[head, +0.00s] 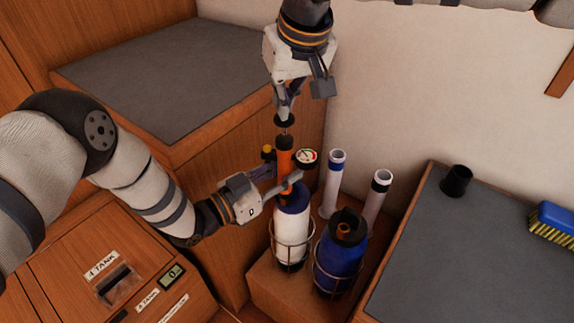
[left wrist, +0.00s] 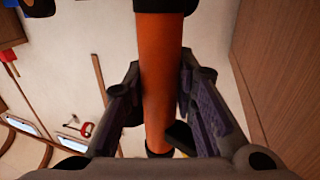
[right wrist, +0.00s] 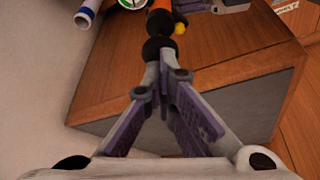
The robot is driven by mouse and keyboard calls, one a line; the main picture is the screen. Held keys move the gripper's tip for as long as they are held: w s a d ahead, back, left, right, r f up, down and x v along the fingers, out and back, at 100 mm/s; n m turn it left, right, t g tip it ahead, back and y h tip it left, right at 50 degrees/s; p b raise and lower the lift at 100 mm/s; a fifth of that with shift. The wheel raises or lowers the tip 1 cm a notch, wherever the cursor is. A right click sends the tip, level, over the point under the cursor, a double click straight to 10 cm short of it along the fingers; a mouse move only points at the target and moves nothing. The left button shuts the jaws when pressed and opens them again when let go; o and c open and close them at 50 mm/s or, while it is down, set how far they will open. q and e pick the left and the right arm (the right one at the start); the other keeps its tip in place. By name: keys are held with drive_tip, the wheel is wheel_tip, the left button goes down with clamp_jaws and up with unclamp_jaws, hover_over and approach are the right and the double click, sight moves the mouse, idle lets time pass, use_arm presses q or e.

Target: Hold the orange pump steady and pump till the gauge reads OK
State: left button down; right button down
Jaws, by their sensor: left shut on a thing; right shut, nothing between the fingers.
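The orange pump (head: 285,160) stands upright on a white bottle (head: 291,222) with a blue collar. My left gripper (head: 284,186) is shut on the pump's orange barrel, which also fills the middle of the left wrist view (left wrist: 160,75). The pump's black knob (head: 284,120) tops a thin rod. My right gripper (head: 285,108) is shut and empty, its tips right at the knob from above. The knob also shows at the fingertips in the right wrist view (right wrist: 158,47); touching or just apart, I cannot tell. The round gauge (head: 306,157) has coloured sectors; its reading is too small to tell.
A blue bottle (head: 342,255) stands in a wire holder beside the white one. Two white tubes (head: 333,185) (head: 376,198) lean behind. A grey-topped counter (head: 440,260) at right holds a black cup (head: 456,180) and a blue brush (head: 553,222).

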drive_tip(key=shift+f, duration=1.25)
drive_tip(key=shift+r, duration=3.1)
wheel_tip(320, 180, up, 5)
